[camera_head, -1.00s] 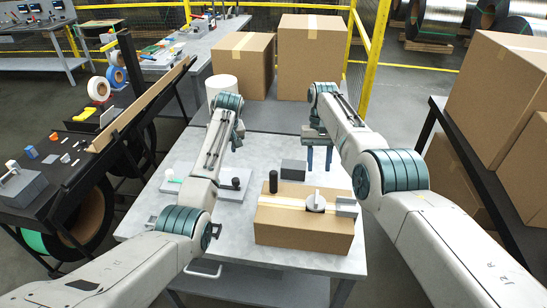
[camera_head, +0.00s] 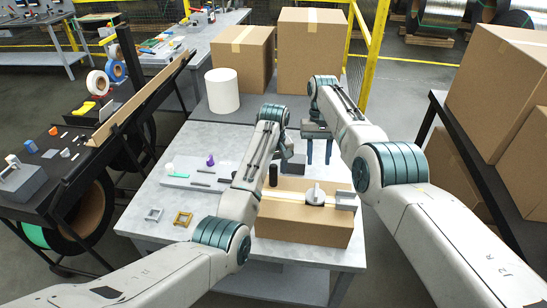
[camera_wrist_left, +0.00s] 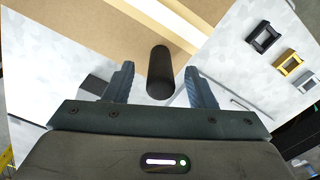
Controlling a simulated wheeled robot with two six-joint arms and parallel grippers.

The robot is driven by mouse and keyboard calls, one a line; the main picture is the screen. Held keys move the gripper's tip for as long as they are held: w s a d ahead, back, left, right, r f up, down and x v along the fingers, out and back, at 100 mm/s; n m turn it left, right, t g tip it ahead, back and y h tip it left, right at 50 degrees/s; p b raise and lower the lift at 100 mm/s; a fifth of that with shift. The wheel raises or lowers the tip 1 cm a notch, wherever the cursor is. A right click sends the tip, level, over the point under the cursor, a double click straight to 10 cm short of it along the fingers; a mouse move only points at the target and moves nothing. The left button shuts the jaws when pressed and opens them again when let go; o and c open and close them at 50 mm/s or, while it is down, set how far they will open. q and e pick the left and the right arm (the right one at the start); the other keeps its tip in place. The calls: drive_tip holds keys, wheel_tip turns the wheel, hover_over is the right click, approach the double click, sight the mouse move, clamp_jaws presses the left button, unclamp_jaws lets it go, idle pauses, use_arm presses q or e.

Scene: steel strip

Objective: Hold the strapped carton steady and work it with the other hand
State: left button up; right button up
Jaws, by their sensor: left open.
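The brown carton (camera_head: 303,222) lies on the grey table with a pale strap across its top. A grey round-knobbed part (camera_head: 315,196) and a grey block-like part (camera_head: 345,201) sit along the strap. A black upright cylinder (camera_head: 273,176) stands at the carton's back left. In the left wrist view, the black cylinder (camera_wrist_left: 159,72) shows between the spread fingers of my left gripper (camera_wrist_left: 160,80), with gaps on both sides. In the head view my left gripper is largely hidden by its own arm. My right gripper (camera_head: 319,150) hangs behind the carton, fingers apart and empty.
A silver square frame (camera_head: 153,215) and a yellow one (camera_head: 183,218) lie at the table's left. A light tray (camera_head: 176,182) with small items is behind them. A white cylinder (camera_head: 222,90) and large cartons stand at the back. A shelf with boxes bounds the right.

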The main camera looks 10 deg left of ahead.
sight(273, 176)
use_arm(q)
drive_tip(key=shift+f, duration=1.85)
clamp_jaws()
drive_tip(key=shift+a, duration=0.1)
